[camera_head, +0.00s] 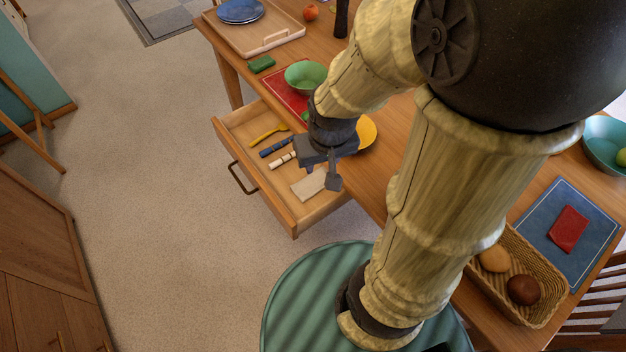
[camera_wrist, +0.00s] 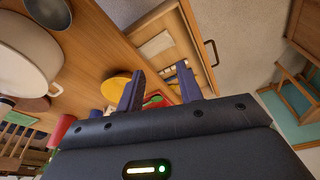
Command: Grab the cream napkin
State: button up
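The cream napkin (camera_head: 309,185) lies flat in the near corner of an open wooden drawer (camera_head: 240,122). In the wrist view, a pale flat patch that looks like the napkin (camera_wrist: 156,44) shows inside the drawer, beyond my fingers. My gripper (camera_head: 322,176) is above the drawer's table-side edge, beside the napkin in the picture, and partly covers the napkin's right side. In the wrist view my gripper (camera_wrist: 158,88) has its two dark fingers apart with nothing held between them.
The drawer also holds a yellow utensil (camera_head: 268,134), a blue-handled one (camera_head: 276,146) and a cream-handled one (camera_head: 283,160). On the table are a green bowl (camera_head: 305,74), a yellow plate (camera_head: 367,132) and a bread basket (camera_head: 512,300). Floor left of the drawer is clear.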

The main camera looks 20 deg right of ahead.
aim_at(303, 187)
jog(key=o, duration=0.3)
jog(key=shift+f, duration=0.1)
jog(key=o, duration=0.4)
jog(key=shift+w+a+f+n+b, duration=0.1)
jog(key=shift+w+f+n+b, duration=0.1)
jog(key=shift+f+n+b, duration=0.15)
jog(key=o, duration=0.4)
jog(key=w+f+n+b, duration=0.2)
jog(key=n, duration=0.1)
jog(key=w+a+f+n+g+h+b, duration=0.1)
jog(key=w+f+n+b, duration=0.1)
jog(key=f+n, duration=0.1)
jog(key=w+a+f+n+b, duration=0.1)
jog(key=w+f+n+b, duration=0.1)
jog(key=n, duration=0.3)
jog(key=shift+f+h, duration=0.4)
jog(key=shift+f, duration=0.2)
jog(key=shift+o, duration=0.2)
jog(key=w+a+f+n+h+b, duration=0.2)
jog(key=w+f+n+b, duration=0.2)
jog(key=n, duration=0.6)
jog(key=w+f, duration=0.1)
jog(key=w, duration=0.1)
jog(key=shift+w+a+f+h, duration=0.25)
jog(key=shift+w+f+h, duration=0.05)
jog(key=shift+f, duration=0.05)
